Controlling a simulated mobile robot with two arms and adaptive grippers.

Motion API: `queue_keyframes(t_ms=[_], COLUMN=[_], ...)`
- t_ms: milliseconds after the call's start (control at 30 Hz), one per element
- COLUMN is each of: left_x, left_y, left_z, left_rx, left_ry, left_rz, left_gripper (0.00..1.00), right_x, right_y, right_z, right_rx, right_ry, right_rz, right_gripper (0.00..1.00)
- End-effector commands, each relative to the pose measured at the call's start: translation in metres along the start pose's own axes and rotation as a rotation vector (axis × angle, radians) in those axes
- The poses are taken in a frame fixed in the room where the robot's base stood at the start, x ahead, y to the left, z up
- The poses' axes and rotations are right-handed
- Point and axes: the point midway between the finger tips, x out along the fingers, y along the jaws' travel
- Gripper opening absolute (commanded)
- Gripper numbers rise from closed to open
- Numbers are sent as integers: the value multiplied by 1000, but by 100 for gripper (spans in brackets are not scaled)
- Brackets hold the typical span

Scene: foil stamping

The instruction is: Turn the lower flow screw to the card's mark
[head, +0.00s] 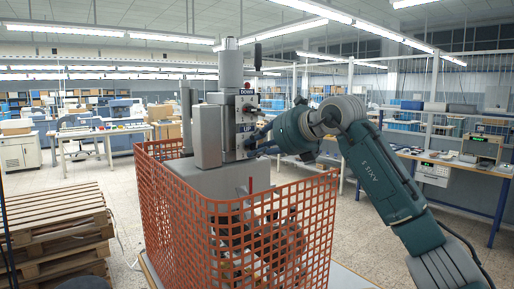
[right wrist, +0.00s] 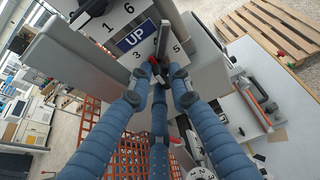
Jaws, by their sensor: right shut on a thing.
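The grey press (head: 210,135) stands upright behind an orange mesh guard. Its front panel carries a red-and-black knob beside the DOWN label (head: 248,92) and a blue UP label (head: 243,128) lower down. My right gripper (head: 252,143) reaches in from the right at the height of the UP label. In the right wrist view the blue fingers of my right gripper (right wrist: 160,72) close together just below the UP plate (right wrist: 136,36), among printed digits. The lower flow screw is between the fingertips and mostly hidden by them. I cannot make out the card's mark. My left gripper is out of view.
The orange mesh guard (head: 245,235) surrounds the press's lower part, below my right forearm. Stacked wooden pallets (head: 55,225) stand at the left. A bench with instruments (head: 470,165) stands at the right. Floor is clear between the pallets and the guard.

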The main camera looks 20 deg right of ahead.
Motion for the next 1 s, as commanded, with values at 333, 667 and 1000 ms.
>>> queue_keyframes(t_ms=[333, 667, 1000], left_x=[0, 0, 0], left_y=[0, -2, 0], left_z=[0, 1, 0], left_rx=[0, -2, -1], left_ry=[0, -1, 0], left_rz=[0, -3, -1], left_gripper=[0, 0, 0], right_x=[0, -4, -68], right_y=[1, 0, -1], right_z=[0, 1, 1], right_rx=[-1, -1, -3], right_ry=[0, -2, -4], right_rz=[1, 0, -3], right_gripper=[32, 32, 32])
